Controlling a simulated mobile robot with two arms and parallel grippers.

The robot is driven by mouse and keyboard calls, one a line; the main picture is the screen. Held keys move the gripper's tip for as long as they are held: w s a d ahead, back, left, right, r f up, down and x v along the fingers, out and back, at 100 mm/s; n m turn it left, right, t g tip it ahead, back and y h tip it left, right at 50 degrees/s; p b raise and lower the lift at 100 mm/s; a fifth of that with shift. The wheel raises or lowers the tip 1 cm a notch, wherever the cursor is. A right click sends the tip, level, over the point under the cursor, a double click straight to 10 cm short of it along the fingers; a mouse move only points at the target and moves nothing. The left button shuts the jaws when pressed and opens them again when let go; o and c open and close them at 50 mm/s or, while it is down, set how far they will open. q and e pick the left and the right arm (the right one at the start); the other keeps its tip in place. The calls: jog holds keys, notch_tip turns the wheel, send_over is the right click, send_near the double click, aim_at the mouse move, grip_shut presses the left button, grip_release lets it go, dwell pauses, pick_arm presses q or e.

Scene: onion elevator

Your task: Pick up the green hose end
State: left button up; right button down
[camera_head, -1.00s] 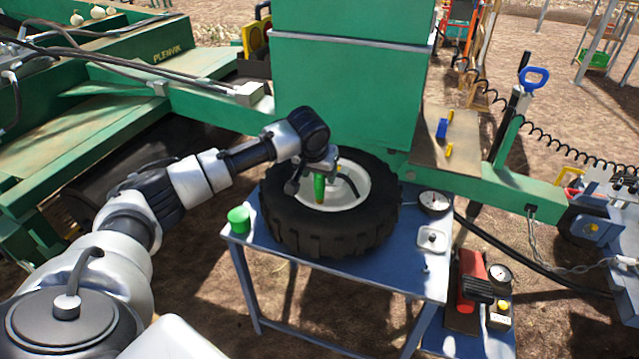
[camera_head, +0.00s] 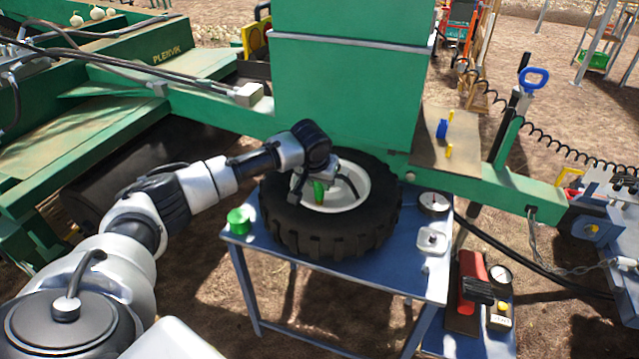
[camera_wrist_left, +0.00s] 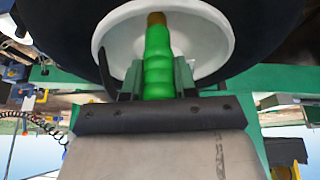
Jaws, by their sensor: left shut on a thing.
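The green hose end (camera_head: 319,191) is a ribbed green grip with a brass tip. It stands roughly upright over the white rim (camera_head: 352,199) of the black tire (camera_head: 330,238) on the blue table. My left gripper (camera_head: 318,184) is shut on it from above. In the left wrist view the green hose end (camera_wrist_left: 158,62) lies between the two fingers of my left gripper (camera_wrist_left: 157,78), with its brass tip towards the white rim (camera_wrist_left: 205,40). Whether the tip touches the rim cannot be told. My right gripper is not in view.
A green cap-like cylinder (camera_head: 238,221) sits on the left corner of the blue table (camera_head: 300,275). A round gauge (camera_head: 433,204) and a small white box (camera_head: 431,241) stand on its right side. The green machine (camera_head: 345,95) rises close behind the tire.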

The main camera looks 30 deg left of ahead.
pick_arm(q)
jog(key=shift+r, duration=0.15)
jog(key=shift+r, duration=0.3)
jog(key=r, duration=0.3)
jog(key=shift+d+r, duration=0.2)
jog(key=shift+r, duration=0.15)
jog(key=s+d+r, duration=0.3)
jog(key=d+r, duration=0.3)
jog(key=d, duration=0.4)
jog(key=shift+s+d+r, duration=0.25)
jog(key=shift+s+d, duration=0.1)
jog(key=shift+p, duration=0.35)
